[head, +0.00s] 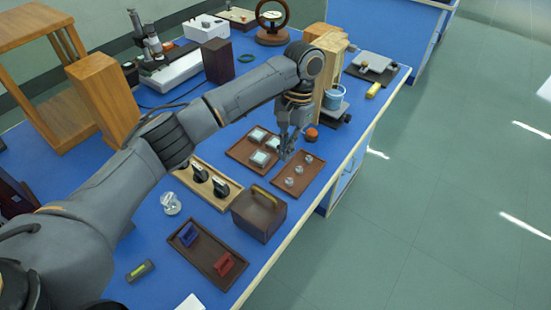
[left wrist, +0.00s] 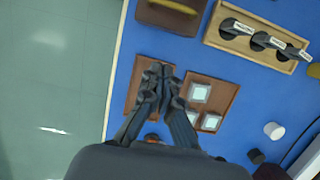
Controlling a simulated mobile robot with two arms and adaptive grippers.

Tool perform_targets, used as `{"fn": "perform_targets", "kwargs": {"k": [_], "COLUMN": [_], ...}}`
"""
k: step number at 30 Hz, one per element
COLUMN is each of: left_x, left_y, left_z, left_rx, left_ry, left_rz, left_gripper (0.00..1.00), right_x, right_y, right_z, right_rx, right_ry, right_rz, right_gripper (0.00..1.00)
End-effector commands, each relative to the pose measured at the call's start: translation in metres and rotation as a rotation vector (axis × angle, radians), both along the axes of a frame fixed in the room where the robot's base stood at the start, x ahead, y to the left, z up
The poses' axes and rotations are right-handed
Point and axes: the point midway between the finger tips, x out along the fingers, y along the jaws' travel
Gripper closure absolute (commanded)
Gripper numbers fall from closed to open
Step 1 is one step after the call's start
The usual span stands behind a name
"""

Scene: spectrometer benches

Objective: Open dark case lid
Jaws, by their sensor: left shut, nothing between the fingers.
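The dark brown case (head: 259,215) stands shut on the blue bench near its front edge, with a yellow handle (head: 264,194) on its lid. In the left wrist view the case (left wrist: 165,17) is cut off by the top edge, and its handle (left wrist: 174,6) shows there too. My left gripper (head: 284,152) is shut and empty. It is over the small brown trays, beyond the case and apart from it. In the left wrist view its fingertips (left wrist: 162,74) point toward the case. My right gripper is not in view.
A tray with white-topped square pieces (head: 238,153) and a tray with small round pieces (head: 287,186) lie below the gripper. A wooden rack with black items (head: 202,184) and a tray with blue and red pieces (head: 202,262) flank the case. Floor is open at right.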

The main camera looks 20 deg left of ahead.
Motion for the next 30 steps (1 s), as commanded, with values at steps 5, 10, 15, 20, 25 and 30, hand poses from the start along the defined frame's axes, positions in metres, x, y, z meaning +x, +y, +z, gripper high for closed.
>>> {"fn": "perform_targets", "kwargs": {"k": [5,10,15,20,25,30], "left_x": [-0.006,-0.014,-0.024,-0.038,-0.051,-0.056], "left_y": [0.001,0.005,0.008,0.014,0.018,0.020], "left_z": [-0.020,-0.051,-0.087,-0.081,-0.074,-0.073], "left_rx": [-0.001,0.002,0.000,0.000,-0.001,0.000], "left_ry": [0.004,0.004,0.004,-0.002,-0.001,0.000], "left_rz": [-0.001,0.001,0.000,-0.002,-0.002,-0.001], "left_gripper": [1.00,1.00,1.00,1.00,1.00,1.00], "right_x": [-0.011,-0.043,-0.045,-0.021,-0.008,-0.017], "right_y": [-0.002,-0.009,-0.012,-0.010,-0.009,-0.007], "right_z": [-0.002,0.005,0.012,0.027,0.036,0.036], "right_rx": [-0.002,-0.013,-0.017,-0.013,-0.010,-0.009], "right_ry": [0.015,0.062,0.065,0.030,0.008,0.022], "right_rz": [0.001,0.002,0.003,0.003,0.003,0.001], "right_gripper": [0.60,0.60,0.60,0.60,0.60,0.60]}}
